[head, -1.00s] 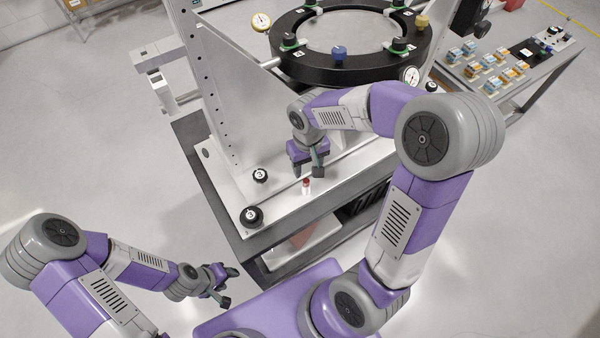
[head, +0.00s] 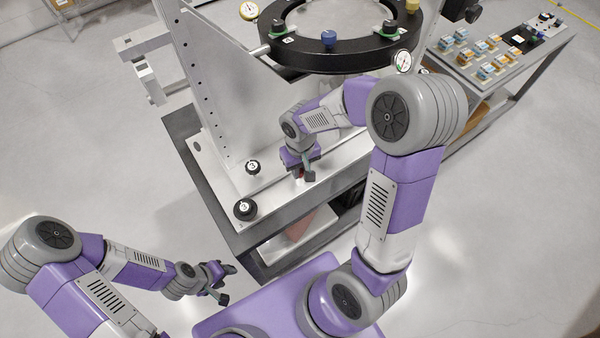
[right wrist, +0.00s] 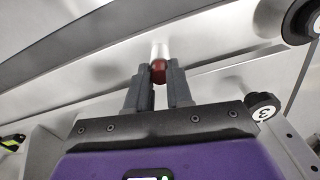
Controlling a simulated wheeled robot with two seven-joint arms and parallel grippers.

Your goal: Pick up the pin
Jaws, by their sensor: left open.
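The pin has a dark red ball-like end and a pale shaft. In the right wrist view the pin (right wrist: 158,72) shows at the tips of my right gripper (right wrist: 159,78), its red end between or just beyond the two grey fingers. The gap there is about as wide as the red end, and I cannot tell whether the fingers touch it. In the head view my right gripper (head: 303,174) is low over the pale fixture plate (head: 275,195), largely hiding the pin. My left gripper (head: 226,283) is open and empty, away from the fixture.
Two black numbered knobs (head: 245,209) (head: 252,167) stand on the plate left of my right gripper. A tall pale upright plate (head: 215,85) rises behind them. A black ring (head: 345,57) is above. A side table (head: 500,60) with small blocks stands right.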

